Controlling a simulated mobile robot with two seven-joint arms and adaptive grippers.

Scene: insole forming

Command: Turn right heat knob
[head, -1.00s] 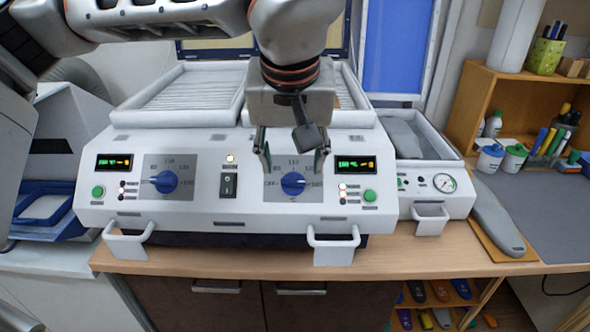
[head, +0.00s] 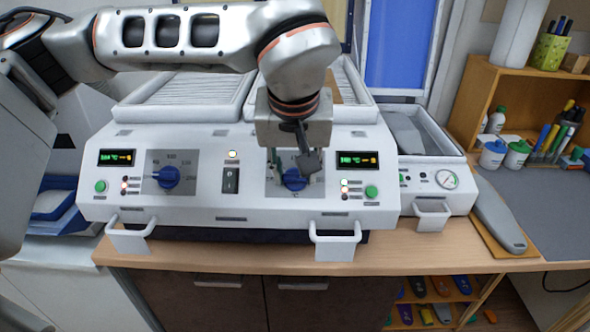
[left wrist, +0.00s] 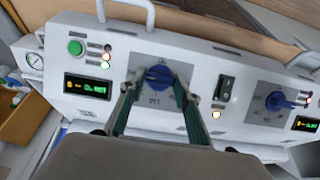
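The right heat knob (head: 295,181) is a blue dial on a grey scale plate on the white heater's front panel. It also shows in the left wrist view (left wrist: 158,77), where the panel appears upside down. My left gripper (head: 294,176) hangs in front of this knob and partly covers it in the head view. In the left wrist view its two green-grey fingers (left wrist: 157,82) stand apart, one on each side of the knob, with a small gap showing. The gripper looks open. My right gripper is in no view.
The left heat knob (head: 168,177) and a black rocker switch (head: 230,180) sit on the same panel. A green button (head: 371,192) and a lit display (head: 357,160) are right of the right knob. White handles (head: 335,241) stick out below.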

